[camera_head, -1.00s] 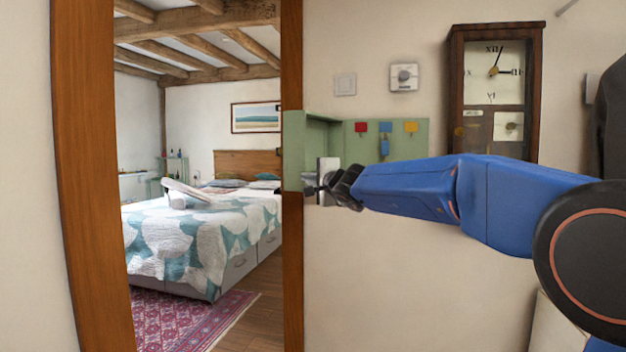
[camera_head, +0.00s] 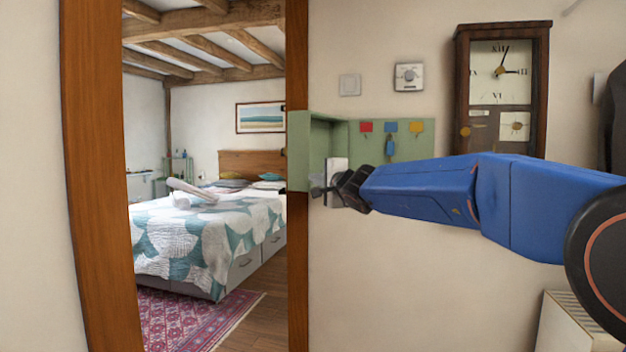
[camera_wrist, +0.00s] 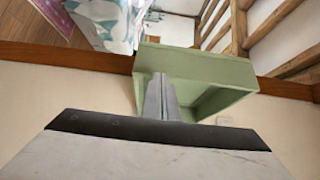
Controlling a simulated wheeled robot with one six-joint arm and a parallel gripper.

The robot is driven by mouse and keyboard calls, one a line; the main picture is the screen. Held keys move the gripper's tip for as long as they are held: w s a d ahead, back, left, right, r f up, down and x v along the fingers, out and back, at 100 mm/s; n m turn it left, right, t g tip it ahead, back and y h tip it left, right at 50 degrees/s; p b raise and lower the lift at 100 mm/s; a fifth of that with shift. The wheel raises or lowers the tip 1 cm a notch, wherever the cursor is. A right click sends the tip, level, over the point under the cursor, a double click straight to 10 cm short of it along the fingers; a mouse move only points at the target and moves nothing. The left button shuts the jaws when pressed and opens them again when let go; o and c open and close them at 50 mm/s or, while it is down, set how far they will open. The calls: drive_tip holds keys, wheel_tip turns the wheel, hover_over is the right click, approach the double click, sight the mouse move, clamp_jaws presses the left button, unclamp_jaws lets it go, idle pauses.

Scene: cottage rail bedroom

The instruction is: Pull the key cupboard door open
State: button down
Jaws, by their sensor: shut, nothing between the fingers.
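The green key cupboard (camera_head: 405,146) is on the wall right of the doorway. Its door (camera_head: 298,152) stands open, swung out on the left side. Inside hang red, blue and yellow key tags (camera_head: 390,127). My gripper (camera_head: 317,191) is shut and empty at the lower part of the cupboard, by the inner side of the door. In the wrist view the shut fingers (camera_wrist: 160,92) lie close against the green door panel (camera_wrist: 195,65); whether they touch it I cannot tell. My arm and gripper hide the cupboard's lower edge.
A wooden door frame (camera_head: 298,260) stands just left of the cupboard, with a bedroom and bed (camera_head: 205,235) beyond it. A wall clock (camera_head: 502,85) hangs to the right. A switch (camera_head: 349,84) and a thermostat (camera_head: 408,77) are above. A radiator (camera_head: 570,325) is low on the right.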

drive_tip(key=s+d+f+n+g+y, duration=0.1)
drive_tip(key=s+d+f+n, duration=0.15)
drive_tip(key=s, duration=0.55)
drive_tip(key=s+d+f+n+g, duration=0.15)
drive_tip(key=s+d, duration=0.25)
drive_tip(key=s, duration=0.4)
drive_tip(key=s+d+f+n+y, duration=0.1)
drive_tip(key=s+d+n, duration=0.15)
drive_tip(key=s, duration=0.55)
drive_tip(key=s+d+f+n+g+h, duration=0.2)
drive_tip(key=s+d+f+n+g, duration=0.25)
drive_tip(key=s+f, duration=0.85)
drive_tip(key=s+d+f+g+h, duration=0.2)
drive_tip(key=s+d+f+h, duration=0.2)
drive_tip(key=s+d+f, duration=0.4)
drive_tip(key=s+d+f+n+g+h, duration=0.1)
drive_tip(key=s+d+f+h, duration=0.3)
drive_tip(key=s+d+f, duration=0.5)
wheel_tip(320, 180, down, 4)
drive_tip(key=shift+d+n+g, duration=0.3)
drive_tip(key=shift+d+g, duration=0.25)
drive_tip(key=shift+g, duration=0.05)
drive_tip(key=shift+s, duration=0.1)
